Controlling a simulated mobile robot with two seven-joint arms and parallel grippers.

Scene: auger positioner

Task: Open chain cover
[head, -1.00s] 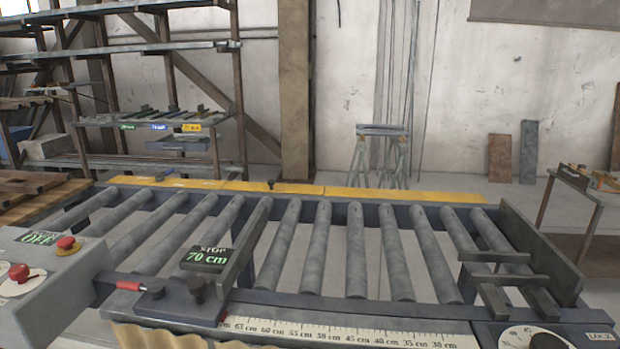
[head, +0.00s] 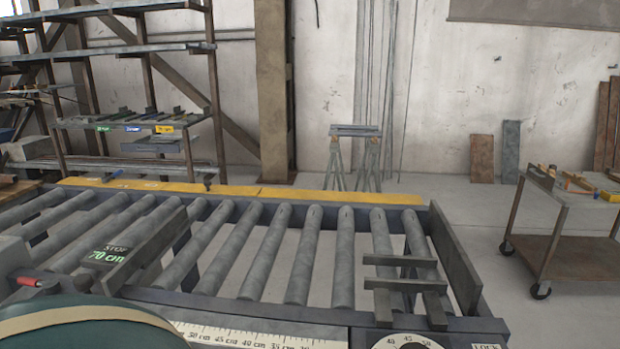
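A long yellow strip (head: 330,194), which looks like the chain cover, runs along the far edge of the roller conveyor (head: 270,250). It lies flat, and a seam shows near its middle. Neither of my grippers shows in the head view. A dark green rounded shape with a tan rim fills the bottom left corner; I cannot tell if it is part of me.
A stop block marked 70 cm (head: 108,255) sits on the conveyor's left part. A metal end plate (head: 452,262) closes the right end. A tool cart (head: 565,235) stands to the right, a shelf rack (head: 150,60) behind left. Floor between conveyor and cart is clear.

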